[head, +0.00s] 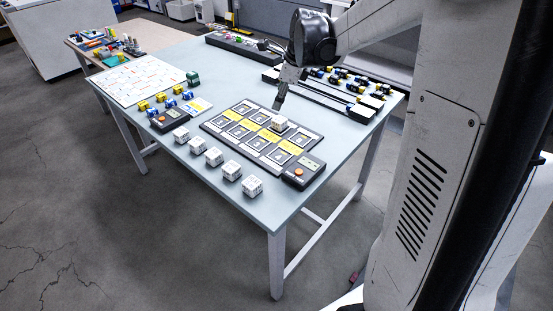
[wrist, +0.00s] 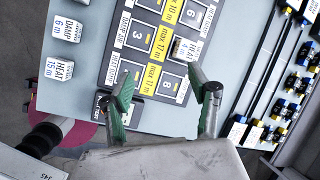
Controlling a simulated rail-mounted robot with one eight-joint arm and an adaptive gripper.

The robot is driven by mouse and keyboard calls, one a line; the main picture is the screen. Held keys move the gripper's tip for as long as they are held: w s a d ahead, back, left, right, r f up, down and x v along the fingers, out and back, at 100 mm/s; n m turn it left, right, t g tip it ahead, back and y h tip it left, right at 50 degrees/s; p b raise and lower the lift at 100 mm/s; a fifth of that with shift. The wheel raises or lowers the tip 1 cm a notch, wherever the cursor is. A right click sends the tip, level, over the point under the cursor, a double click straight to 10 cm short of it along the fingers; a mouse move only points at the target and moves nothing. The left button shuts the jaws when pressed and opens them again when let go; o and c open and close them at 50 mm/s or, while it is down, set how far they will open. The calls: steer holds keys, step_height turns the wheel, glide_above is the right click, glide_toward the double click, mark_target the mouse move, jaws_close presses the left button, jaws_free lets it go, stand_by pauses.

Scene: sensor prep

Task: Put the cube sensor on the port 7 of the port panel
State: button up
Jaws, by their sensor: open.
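The port panel (head: 213,127) is a dark board with two rows of framed ports and yellow strips, lying on the table. A white cube sensor (head: 280,122) sits on a port in its far row. In the wrist view this cube (wrist: 185,48) is between the ports marked 6 and 8, hiding its port's number; its label seems to read HEAT 4 m. My gripper (head: 278,103) is just above and beside the cube. In the wrist view my gripper (wrist: 162,78) is open with green finger pads, nothing between them; the cube lies beyond the right fingertip.
Several white cubes stand along the table's front edge, one nearest the corner (head: 252,186). A black box with an orange button (head: 303,173) adjoins the panel's right end. Dark rails with small connectors (head: 322,98) lie behind. A white chart board (head: 138,80) lies left.

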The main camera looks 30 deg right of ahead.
steer(key=s+a+r+n, duration=0.5)
steer(key=s+a+n, duration=0.3)
steer(key=s, duration=0.1)
steer(key=s+a+n+t, duration=0.1)
steer(key=s+a+n, duration=0.2)
steer(key=s+n, duration=0.3)
steer(key=s+a+f+n+t, duration=0.1)
steer(key=s+a+n, duration=0.1)
steer(key=s+n, duration=0.4)
steer(key=s+a+f+n+h, duration=0.1)
steer(key=s+a+n, duration=0.2)
steer(key=s+n, duration=0.2)
steer(key=s, duration=0.2)
steer(key=shift+s+a+n+t, duration=0.35)
steer(key=shift+s+n+t, duration=0.05)
